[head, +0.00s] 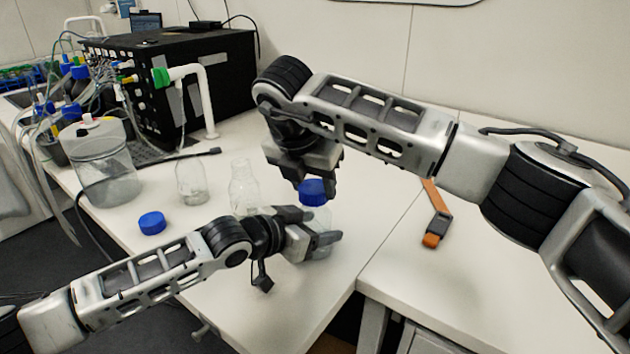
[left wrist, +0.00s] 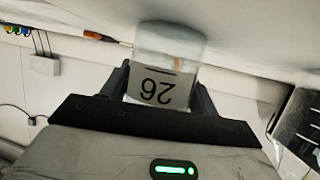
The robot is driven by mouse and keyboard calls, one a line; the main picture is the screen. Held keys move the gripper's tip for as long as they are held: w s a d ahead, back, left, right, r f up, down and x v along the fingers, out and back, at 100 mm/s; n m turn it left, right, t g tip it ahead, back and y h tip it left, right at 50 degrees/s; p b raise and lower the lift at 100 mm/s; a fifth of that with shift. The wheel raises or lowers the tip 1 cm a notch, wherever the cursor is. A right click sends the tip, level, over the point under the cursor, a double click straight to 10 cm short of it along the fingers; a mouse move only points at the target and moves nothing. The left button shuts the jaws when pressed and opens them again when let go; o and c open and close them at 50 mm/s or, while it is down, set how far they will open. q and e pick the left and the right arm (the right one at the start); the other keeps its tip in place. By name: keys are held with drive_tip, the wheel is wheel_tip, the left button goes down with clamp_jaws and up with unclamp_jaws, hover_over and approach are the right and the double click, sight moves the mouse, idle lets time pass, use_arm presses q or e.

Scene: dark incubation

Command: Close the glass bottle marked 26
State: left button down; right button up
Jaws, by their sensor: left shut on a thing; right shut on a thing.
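The glass bottle marked 26 (head: 318,250) stands near the table's front edge. My left gripper (head: 320,228) is shut around its body. In the left wrist view the bottle's label 26 (left wrist: 158,90) shows upside down between the fingers. A blue cap (head: 313,192) is at the top of this bottle, in line with its neck. My right gripper (head: 314,184) comes from above and is shut on this cap. I cannot tell whether the cap touches the neck or is seated on it.
A second blue cap (head: 151,223) lies on the table at left. Two clear glass vessels, one taller (head: 243,188) and one shorter (head: 191,184), stand behind my left arm. A large clear vessel (head: 103,170) and a black machine (head: 190,85) stand farther back. An orange-and-grey tool (head: 436,218) lies at right.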

drive_tip(key=m, duration=0.2)
drive_tip(key=m+g+h, duration=0.1)
drive_tip(key=m, duration=0.2)
drive_tip(key=shift+w+a+h, duration=0.1)
drive_tip(key=shift+a+h, duration=0.1)
drive_tip(key=shift+h, duration=0.1)
drive_tip(key=m+g, duration=0.1)
drive_tip(key=m, duration=0.1)
drive_tip(key=shift+m+h, duration=0.3)
drive_tip(key=shift+m, duration=0.1)
drive_tip(key=shift+d, duration=0.1)
drive_tip(key=o, duration=0.9)
drive_tip(key=shift+o, duration=0.2)
drive_tip(key=shift+r, duration=2.25)
drive_tip(key=shift+c, duration=0.4)
